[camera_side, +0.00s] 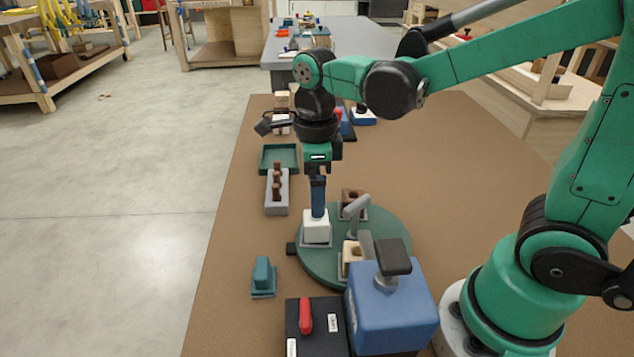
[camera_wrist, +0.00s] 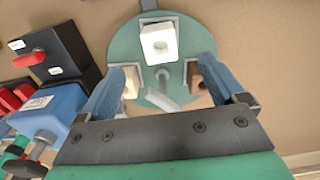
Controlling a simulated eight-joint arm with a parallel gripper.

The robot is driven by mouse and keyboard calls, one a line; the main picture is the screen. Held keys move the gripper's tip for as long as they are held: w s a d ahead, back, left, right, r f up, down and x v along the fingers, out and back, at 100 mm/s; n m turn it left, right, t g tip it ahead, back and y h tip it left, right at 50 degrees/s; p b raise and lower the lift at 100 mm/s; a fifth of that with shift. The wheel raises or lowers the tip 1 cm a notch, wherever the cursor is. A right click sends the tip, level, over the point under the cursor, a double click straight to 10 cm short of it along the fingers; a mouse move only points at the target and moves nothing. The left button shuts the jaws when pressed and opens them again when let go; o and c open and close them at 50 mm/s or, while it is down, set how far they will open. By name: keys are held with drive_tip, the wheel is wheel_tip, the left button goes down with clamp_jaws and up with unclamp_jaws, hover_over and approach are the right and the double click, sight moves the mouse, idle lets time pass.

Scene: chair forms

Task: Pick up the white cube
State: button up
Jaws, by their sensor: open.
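The white cube (camera_side: 316,228) sits in a grey holder near the left edge of a round green turntable (camera_side: 312,266). In the wrist view the cube (camera_wrist: 160,42) is at the top of the disc, with a round hole in its face. My gripper (camera_side: 318,212) points straight down over the cube in the side view. The blue fingers (camera_wrist: 165,72) are spread wide with nothing between them, and the cube appears beyond their tips. I cannot tell the exact height gap, because the fingers overlap the cube's top edge in the side view.
The turntable also holds a cream block (camera_side: 351,254), a brown block (camera_side: 352,197) and a grey lever (camera_side: 357,207). A blue box (camera_side: 392,318) and a black switch box (camera_side: 320,335) stand in front. A teal block (camera_side: 262,275), grey rack (camera_side: 277,200) and green tray (camera_side: 279,158) lie left.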

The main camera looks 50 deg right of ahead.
sight(316, 226)
drive_tip(key=shift+f, duration=3.3)
clamp_jaws()
drive_tip(key=shift+r, duration=0.15)
